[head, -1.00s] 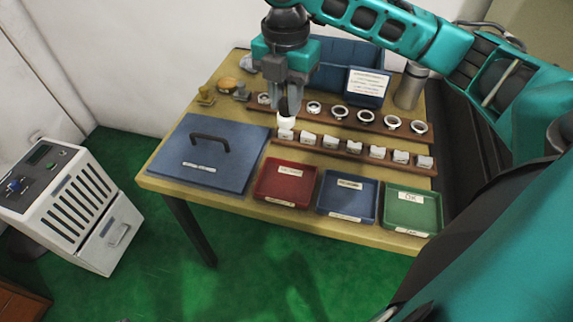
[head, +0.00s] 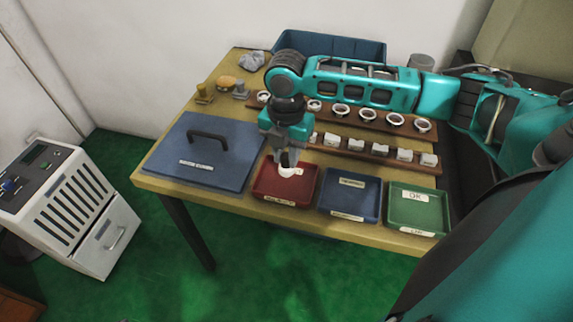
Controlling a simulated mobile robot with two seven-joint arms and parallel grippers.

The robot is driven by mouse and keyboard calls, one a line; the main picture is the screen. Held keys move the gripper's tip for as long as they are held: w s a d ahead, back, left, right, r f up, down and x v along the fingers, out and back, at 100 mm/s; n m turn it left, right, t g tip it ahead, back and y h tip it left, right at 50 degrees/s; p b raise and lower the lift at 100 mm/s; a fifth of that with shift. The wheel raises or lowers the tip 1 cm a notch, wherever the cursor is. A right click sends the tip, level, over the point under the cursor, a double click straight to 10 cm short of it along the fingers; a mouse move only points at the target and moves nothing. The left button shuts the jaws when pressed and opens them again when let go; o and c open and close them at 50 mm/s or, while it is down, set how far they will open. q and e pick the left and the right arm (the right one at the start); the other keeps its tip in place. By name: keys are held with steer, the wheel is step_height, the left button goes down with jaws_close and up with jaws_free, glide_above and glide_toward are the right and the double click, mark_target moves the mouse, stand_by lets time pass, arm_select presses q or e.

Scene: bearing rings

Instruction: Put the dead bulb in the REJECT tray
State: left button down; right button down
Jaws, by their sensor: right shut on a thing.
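My right gripper (head: 287,157) is over the red tray (head: 272,193) at the table's front edge. It points down and is shut on a white bulb (head: 287,171). The bulb hangs at the tray, partly hidden by the fingers; I cannot tell whether it touches the tray floor. The red tray has a white label on its front, too small to read here. My left gripper does not show.
A blue tray (head: 349,207) and a green tray (head: 415,222) marked OK stand to the right. A blue lid with a handle (head: 172,170) lies to the left. Behind are wooden racks (head: 381,158) with rings and white blocks, and a blue bin (head: 369,49).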

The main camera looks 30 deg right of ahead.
mark_target(286, 165)
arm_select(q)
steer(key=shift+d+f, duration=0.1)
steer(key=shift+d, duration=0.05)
arm_select(e)
steer(key=shift+f, duration=1.8)
steer(key=c, duration=0.9)
jaws_free()
steer(key=shift+f, duration=0.1)
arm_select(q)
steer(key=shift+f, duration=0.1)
arm_select(e)
step_height(286, 165, up, 12)
steer(key=shift+r+p, duration=0.15)
steer(key=shift+p, duration=0.85)
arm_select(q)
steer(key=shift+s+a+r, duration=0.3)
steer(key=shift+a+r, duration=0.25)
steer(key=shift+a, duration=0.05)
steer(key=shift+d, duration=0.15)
